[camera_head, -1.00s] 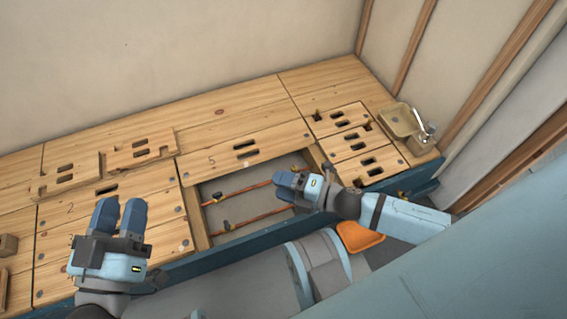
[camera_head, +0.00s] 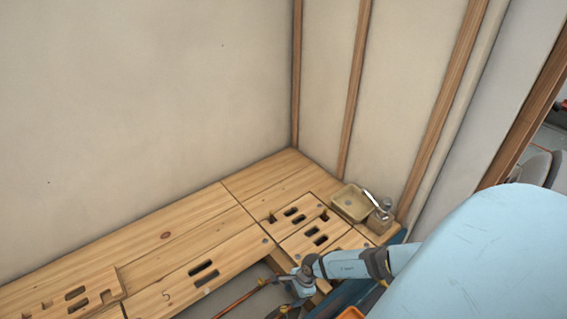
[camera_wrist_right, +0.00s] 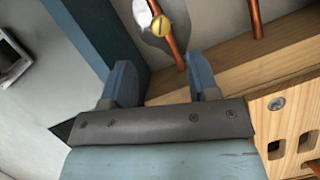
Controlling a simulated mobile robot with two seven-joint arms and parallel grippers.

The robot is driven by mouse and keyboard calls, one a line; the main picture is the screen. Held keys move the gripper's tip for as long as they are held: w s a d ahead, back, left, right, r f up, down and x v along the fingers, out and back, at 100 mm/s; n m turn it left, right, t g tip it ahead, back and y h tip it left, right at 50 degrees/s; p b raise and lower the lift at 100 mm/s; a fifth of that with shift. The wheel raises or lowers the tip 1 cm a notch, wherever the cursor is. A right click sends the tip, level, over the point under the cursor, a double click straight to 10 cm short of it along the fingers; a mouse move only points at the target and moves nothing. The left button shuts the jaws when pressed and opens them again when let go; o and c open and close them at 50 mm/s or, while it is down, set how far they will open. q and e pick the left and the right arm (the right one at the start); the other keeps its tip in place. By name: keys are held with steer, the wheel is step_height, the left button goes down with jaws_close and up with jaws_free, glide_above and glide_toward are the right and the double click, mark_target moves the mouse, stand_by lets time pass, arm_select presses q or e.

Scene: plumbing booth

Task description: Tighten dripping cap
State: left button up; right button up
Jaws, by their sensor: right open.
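My right gripper (camera_head: 298,286) is at the lower middle of the head view, over the right end of the floor opening. In the right wrist view its two blue fingers (camera_wrist_right: 162,85) are apart with nothing between them. A round brass-coloured cap (camera_wrist_right: 160,25) shows ahead of the fingers on a copper pipe (camera_wrist_right: 176,46), with a gap between it and the fingertips. A pale, shiny patch lies beside the cap. I cannot tell whether the cap drips. In the head view a copper pipe (camera_head: 240,299) runs toward the gripper. My left gripper is out of view.
Slotted wooden panels (camera_head: 312,234) lie right of the opening. A tan basin (camera_head: 350,203) with a tap (camera_head: 373,198) stands in the back right corner. A wooden edge (camera_wrist_right: 240,68) runs close by the right finger in the wrist view.

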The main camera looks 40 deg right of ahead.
mark_target(284, 309)
steer(key=b+x, duration=0.3)
steer(key=x, duration=0.4)
steer(key=shift+f, duration=0.15)
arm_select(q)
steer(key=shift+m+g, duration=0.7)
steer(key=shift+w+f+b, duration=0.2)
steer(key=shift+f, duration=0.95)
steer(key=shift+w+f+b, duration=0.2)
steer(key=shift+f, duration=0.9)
arm_select(e)
steer(key=shift+x, duration=0.8)
steer(key=shift+a, duration=0.1)
steer(key=c, duration=0.9)
